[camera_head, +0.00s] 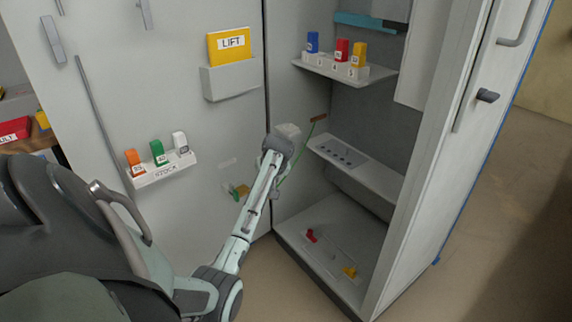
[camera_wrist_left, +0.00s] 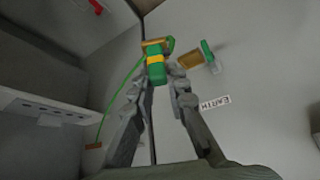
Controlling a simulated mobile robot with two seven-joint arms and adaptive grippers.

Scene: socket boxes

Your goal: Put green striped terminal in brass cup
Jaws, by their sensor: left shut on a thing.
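The green striped terminal (camera_wrist_left: 155,74) shows in the left wrist view as a green block with a yellow band. It is between the fingertips of my left gripper (camera_wrist_left: 158,68), which is shut on it. A brass-coloured piece lies at its far end, and a green wire (camera_wrist_left: 118,88) runs from there. The brass cup (camera_wrist_left: 190,61) appears to be the brass block on the wall, just right of the terminal and apart from it in the picture, with a green part beside it. It also shows in the head view (camera_head: 243,190). My wrist hides my left fingers in the head view.
An EARTH label (camera_wrist_left: 215,103) is on the wall near the brass block. A STOCK rack (camera_head: 165,172) holds several terminals on the left panel. Inside the cabinet are an upper shelf (camera_head: 340,68) with coloured pieces and a lower ledge (camera_head: 385,180). Red and yellow pieces lie on the cabinet floor.

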